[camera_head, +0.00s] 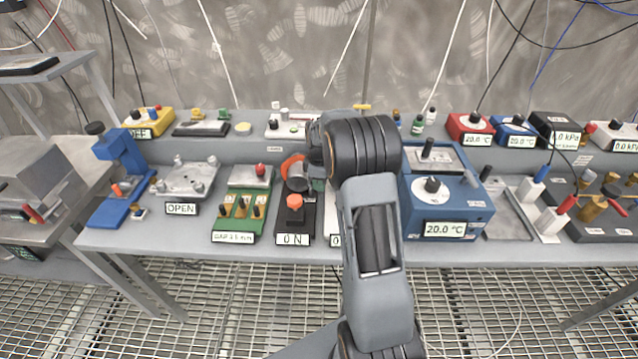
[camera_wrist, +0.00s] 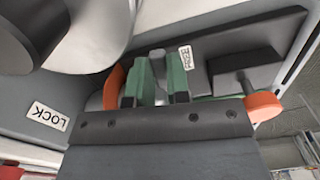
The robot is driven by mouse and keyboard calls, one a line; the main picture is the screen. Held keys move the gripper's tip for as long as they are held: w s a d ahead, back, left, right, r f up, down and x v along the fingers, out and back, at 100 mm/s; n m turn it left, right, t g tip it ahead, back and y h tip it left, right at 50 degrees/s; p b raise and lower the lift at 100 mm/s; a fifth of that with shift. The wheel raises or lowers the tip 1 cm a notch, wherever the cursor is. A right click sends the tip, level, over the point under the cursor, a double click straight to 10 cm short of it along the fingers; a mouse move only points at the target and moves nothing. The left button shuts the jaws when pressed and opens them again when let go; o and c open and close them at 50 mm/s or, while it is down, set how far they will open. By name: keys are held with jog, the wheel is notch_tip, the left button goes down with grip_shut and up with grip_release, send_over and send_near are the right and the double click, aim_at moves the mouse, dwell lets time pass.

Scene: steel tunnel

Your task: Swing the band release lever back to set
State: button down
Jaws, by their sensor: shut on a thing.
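My gripper (camera_wrist: 158,84) shows in the wrist view with its two green fingers close together, shut on a narrow grey piece that I take to be the band release lever (camera_wrist: 160,69). Most of the lever is hidden by the fingers and the gripper body. An orange round part (camera_wrist: 113,88) stands just left of the fingers. An orange knob (camera_wrist: 262,106) on a dark base stands to the right. In the head view this orange knob (camera_head: 295,200) sits on a black unit marked "0 N". There my arm hides my fingertips and the lever.
A "LOCK" label (camera_wrist: 47,116) lies left of the gripper. In the head view a green unit (camera_head: 235,212) is left of the black unit, and a blue box (camera_head: 447,205) marked 20.0 °C is right of my arm. The bench's front edge is close.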

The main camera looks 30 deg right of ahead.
jog(key=shift+w+d+n, duration=0.1)
jog(key=shift+w+n, duration=0.1)
jog(key=shift+n, duration=0.6)
jog(key=c, duration=1.1)
grip_release()
notch_tip(320, 180, up, 14)
jog(key=shift+f, duration=0.1)
